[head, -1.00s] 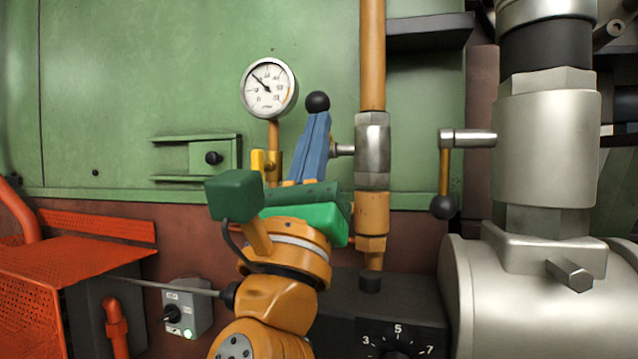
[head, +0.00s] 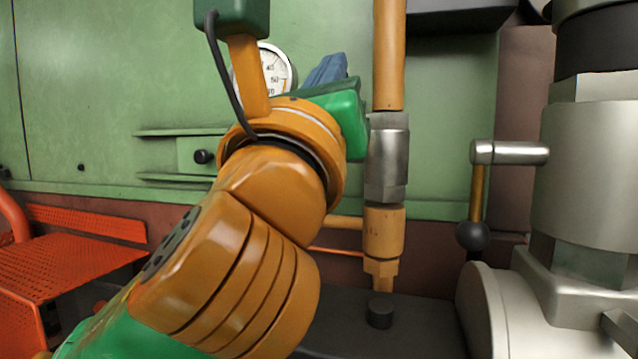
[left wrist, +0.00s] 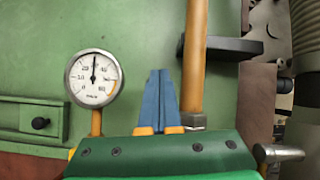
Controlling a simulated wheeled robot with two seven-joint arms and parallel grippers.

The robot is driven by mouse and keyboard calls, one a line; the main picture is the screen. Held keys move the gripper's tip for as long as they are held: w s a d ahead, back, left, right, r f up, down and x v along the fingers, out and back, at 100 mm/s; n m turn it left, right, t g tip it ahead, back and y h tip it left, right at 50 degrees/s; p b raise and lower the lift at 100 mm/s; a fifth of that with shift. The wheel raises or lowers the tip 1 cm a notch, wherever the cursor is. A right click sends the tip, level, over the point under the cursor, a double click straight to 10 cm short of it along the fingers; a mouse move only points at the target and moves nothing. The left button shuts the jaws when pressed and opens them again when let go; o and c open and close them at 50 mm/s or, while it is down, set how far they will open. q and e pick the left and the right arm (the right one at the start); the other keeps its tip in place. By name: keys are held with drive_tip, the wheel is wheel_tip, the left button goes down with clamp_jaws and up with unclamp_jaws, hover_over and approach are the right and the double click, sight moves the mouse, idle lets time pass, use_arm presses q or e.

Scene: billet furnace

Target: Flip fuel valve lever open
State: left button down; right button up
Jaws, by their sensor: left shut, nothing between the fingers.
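The pipe valve's steel body (head: 387,157) sits on the upright orange pipe in the head view. Its lever and black ball knob are not visible now in either view; my left gripper and wrist cover the area left of the valve. My left gripper (head: 328,68) points up at the wall, just left of the pipe. Its blue fingers show together in the left wrist view (left wrist: 160,98), shut and empty, left of the orange pipe (left wrist: 194,60). I cannot tell whether they touch the lever. My right gripper is not in view.
A pressure gauge (left wrist: 94,78) stands left of the fingers. A second lever with a black ball (head: 473,236) hangs down beside the large silver valve (head: 585,150). A black ledge (head: 462,17) juts out at upper right. Red perforated sheet (head: 70,265) lies at lower left.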

use_arm(q)
drive_tip(key=shift+w+d+r+g+p, duration=0.15)
drive_tip(key=shift+w+r+g+p, duration=0.3)
drive_tip(key=shift+g+p, duration=0.4)
drive_tip(key=shift+w+f, duration=0.1)
drive_tip(key=shift+f, duration=0.05)
